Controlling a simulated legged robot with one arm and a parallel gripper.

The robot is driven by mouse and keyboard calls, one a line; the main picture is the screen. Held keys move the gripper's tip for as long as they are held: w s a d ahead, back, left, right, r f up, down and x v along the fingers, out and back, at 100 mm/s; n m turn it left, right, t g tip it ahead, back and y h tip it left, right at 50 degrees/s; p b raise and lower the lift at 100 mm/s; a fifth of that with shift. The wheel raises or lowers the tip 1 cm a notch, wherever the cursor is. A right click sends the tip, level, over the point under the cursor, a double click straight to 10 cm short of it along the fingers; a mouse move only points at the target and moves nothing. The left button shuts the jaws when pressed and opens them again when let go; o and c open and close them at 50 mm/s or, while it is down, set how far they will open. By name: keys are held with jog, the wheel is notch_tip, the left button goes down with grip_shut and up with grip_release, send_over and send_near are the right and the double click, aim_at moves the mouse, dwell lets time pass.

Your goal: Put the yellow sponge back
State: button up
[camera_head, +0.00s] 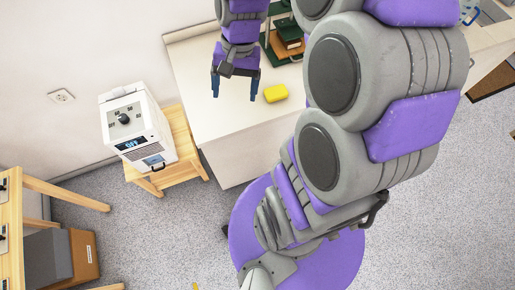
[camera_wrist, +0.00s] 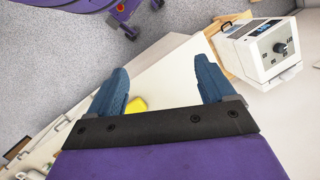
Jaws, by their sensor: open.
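The yellow sponge (camera_head: 275,93) lies on the light counter top (camera_head: 225,115), near its front edge. My gripper (camera_head: 235,88) is just left of the sponge in the head view, with its two blue fingers spread apart and nothing between them. In the wrist view my gripper (camera_wrist: 160,92) is also open. There the sponge (camera_wrist: 137,105) shows beside the inner side of the left finger, partly hidden by the finger and the gripper body. The sponge is not held. I cannot tell how high the fingers are above the counter.
A green rack (camera_head: 281,47) with brown items stands on the counter behind the sponge. A white device (camera_head: 130,123) sits on a small wooden stool (camera_head: 183,150) left of the counter. A wooden table (camera_head: 14,200) is at the far left. Grey floor (camera_head: 150,235) lies open between.

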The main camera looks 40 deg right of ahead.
jog(key=s+a+n+h, duration=0.1)
jog(key=s+a+n, duration=0.1)
jog(key=s, duration=0.6)
jog(key=s+a+r+n+h, duration=0.1)
jog(key=s+a+n, duration=0.2)
jog(key=s, duration=0.6)
jog(key=shift+s+a+r+n+h, duration=0.2)
jog(key=shift+s+n+h, duration=0.1)
jog(key=shift+n, duration=0.9)
